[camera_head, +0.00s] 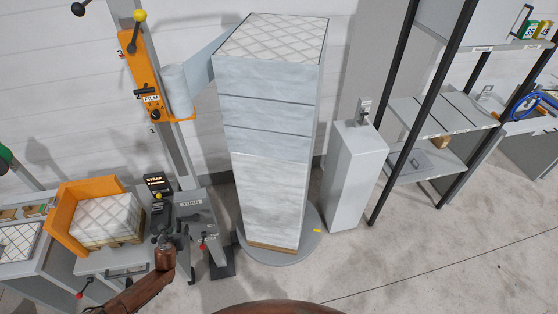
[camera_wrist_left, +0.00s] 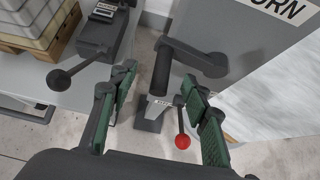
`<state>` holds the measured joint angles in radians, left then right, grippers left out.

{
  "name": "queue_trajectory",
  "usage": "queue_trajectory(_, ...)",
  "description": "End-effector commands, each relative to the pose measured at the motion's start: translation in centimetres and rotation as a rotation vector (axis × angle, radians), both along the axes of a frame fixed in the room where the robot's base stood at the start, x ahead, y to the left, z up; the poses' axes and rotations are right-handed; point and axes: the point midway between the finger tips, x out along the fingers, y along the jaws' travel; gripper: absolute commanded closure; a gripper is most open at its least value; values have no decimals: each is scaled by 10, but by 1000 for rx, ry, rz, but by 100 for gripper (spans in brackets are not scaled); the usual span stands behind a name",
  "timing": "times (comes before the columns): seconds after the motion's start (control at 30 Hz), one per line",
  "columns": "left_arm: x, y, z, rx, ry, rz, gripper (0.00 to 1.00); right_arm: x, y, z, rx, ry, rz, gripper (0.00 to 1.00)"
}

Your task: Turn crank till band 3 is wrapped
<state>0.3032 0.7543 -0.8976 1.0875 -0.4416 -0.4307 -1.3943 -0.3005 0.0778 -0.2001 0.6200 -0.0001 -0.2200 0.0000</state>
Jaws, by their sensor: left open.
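The tall stack (camera_head: 270,190) stands on a round turntable (camera_head: 270,256). Its sides look pale and smooth, with lines across the upper part; which bands are wrapped I cannot tell. A pale film sheet (camera_head: 205,62) runs from the roll (camera_head: 178,92) on the orange film carriage (camera_head: 140,68) to the stack's upper part. Marks 1, 2 and 3 run up beside the carriage. The black crank (camera_wrist_left: 190,55) has an upright grip (camera_wrist_left: 162,68) beside the TURN panel (camera_head: 190,203). My left gripper (camera_head: 178,232) is open, its green-padded fingers (camera_wrist_left: 160,100) either side of the grip's line; contact is not visible.
A red-knobbed lever (camera_wrist_left: 182,141) is close to the right finger, and a black-knobbed lever (camera_wrist_left: 58,80) is left. An orange-backed small pallet load (camera_head: 103,220) sits on the bench. A grey pedestal (camera_head: 354,175) and shelves (camera_head: 430,160) stand right; the floor at front right is clear.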

Motion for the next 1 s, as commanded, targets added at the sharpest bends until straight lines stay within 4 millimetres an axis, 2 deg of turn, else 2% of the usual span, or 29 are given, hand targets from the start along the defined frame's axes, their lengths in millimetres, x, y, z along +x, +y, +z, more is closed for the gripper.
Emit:
queue_trajectory(0.7,-67,-16,2,-1,1,1,56,1,-5,29,-5,-1,2,100)
queue_trajectory(1.0,-75,-18,1,-1,-1,1,56,1,-2,30,-2,-1,1,100)
